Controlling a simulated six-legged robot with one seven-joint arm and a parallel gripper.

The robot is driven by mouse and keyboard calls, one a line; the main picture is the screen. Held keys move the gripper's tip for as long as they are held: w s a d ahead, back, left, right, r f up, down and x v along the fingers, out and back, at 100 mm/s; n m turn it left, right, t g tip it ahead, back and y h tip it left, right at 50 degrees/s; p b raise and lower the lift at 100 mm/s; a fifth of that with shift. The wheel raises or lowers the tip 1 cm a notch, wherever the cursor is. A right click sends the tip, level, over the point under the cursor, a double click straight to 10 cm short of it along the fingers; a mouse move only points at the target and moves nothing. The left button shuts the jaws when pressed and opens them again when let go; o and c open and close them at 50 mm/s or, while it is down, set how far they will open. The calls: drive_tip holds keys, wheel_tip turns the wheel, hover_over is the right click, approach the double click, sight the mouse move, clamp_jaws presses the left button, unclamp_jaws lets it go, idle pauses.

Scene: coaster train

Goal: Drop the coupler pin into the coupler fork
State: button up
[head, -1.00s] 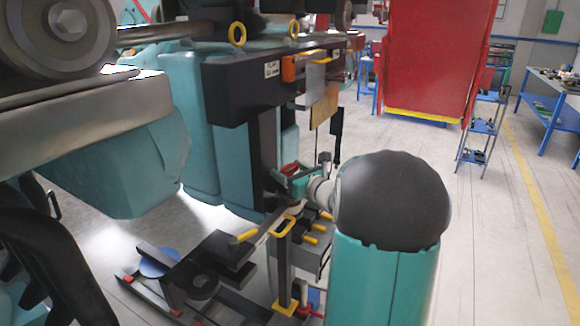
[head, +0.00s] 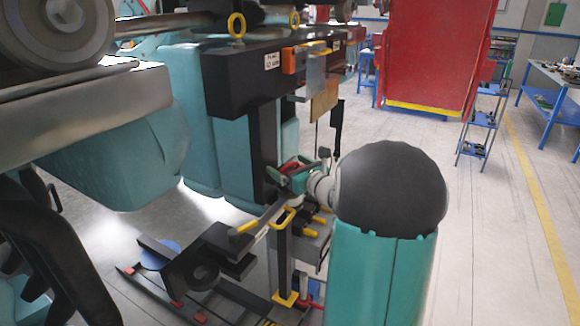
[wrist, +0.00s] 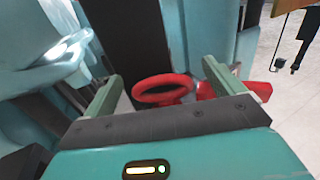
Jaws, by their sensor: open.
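A red ring with a red bar beside it (wrist: 163,89), which looks like the coupler pin's handle, shows in the wrist view between and beyond the fingers of my gripper (wrist: 162,78). The fingers are apart and not closed on it. Any shaft below the ring is hidden. In the head view my gripper (head: 293,173) is by the dark upright post, with a bit of red (head: 290,166) at its jaws. I cannot surely identify the coupler fork; a dark block with a round ring (head: 204,274) sits low on a rail-like frame.
A dark beam (head: 235,85) and post stand close behind my gripper, with teal train bodies (head: 185,130) at left. A stand with yellow handles (head: 283,250) is just below. Tags (head: 325,100) hang nearby. Open floor lies right, beyond my arm, with a blue shelf cart (head: 482,125).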

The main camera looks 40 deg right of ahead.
drive_tip(key=s, duration=1.3)
drive_tip(key=shift+s+a, duration=0.35)
drive_tip(key=shift+s, duration=0.05)
